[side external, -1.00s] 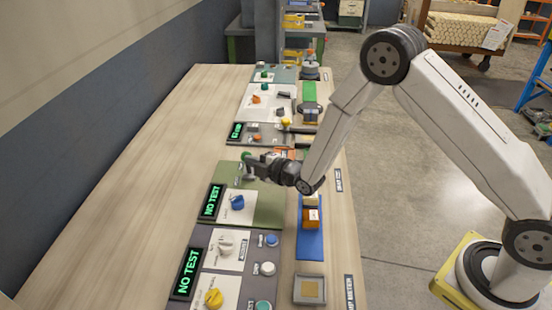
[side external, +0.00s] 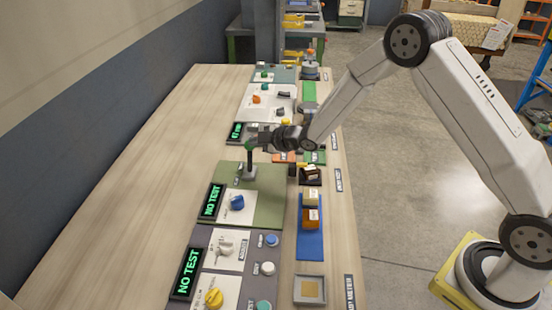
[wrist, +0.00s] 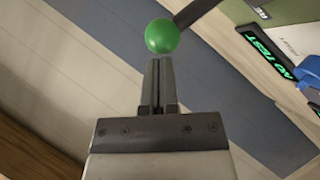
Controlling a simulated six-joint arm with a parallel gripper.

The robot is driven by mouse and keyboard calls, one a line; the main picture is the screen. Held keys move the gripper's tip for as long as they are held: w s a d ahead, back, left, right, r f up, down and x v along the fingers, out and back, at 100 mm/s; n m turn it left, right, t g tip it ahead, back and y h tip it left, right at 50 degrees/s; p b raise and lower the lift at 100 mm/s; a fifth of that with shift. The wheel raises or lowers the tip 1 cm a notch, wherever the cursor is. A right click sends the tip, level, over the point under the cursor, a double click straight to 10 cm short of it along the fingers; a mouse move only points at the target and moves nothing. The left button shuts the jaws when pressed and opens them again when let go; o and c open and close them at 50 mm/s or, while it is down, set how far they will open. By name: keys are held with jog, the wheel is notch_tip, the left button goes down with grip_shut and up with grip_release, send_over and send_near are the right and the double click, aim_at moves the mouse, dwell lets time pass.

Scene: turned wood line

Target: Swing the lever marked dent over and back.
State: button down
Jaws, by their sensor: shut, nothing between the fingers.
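The lever has a green ball knob (side external: 249,147) on a dark shaft (side external: 250,161) and stands near upright on a green panel (side external: 268,205). I cannot read the word dent on any label. My gripper (side external: 257,140) is shut and empty, close beside the knob on its far side. In the wrist view, the green knob (wrist: 161,36) sits just beyond the tips of my closed fingers (wrist: 160,62). I cannot tell whether they touch. Part of the shaft shows behind the knob at the upper right.
A blue knob (side external: 237,202) and a display (side external: 212,201) reading NO TEST share the green panel. A grey panel (side external: 205,240) with knobs and buttons lies nearer. A blue tray (side external: 311,245) holds small blocks at right. The bench's left side is clear.

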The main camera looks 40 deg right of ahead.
jog(key=shift+r, duration=0.1)
dwell(0.3)
jog(key=shift+r, duration=0.7)
jog(key=shift+r, duration=0.15)
jog(key=w+a+r+v, duration=0.1)
jog(key=r+v, duration=0.1)
jog(key=v, duration=1)
jog(key=shift+s+r, duration=0.3)
jog(key=shift+r, duration=0.2)
jog(key=shift+d, duration=0.1)
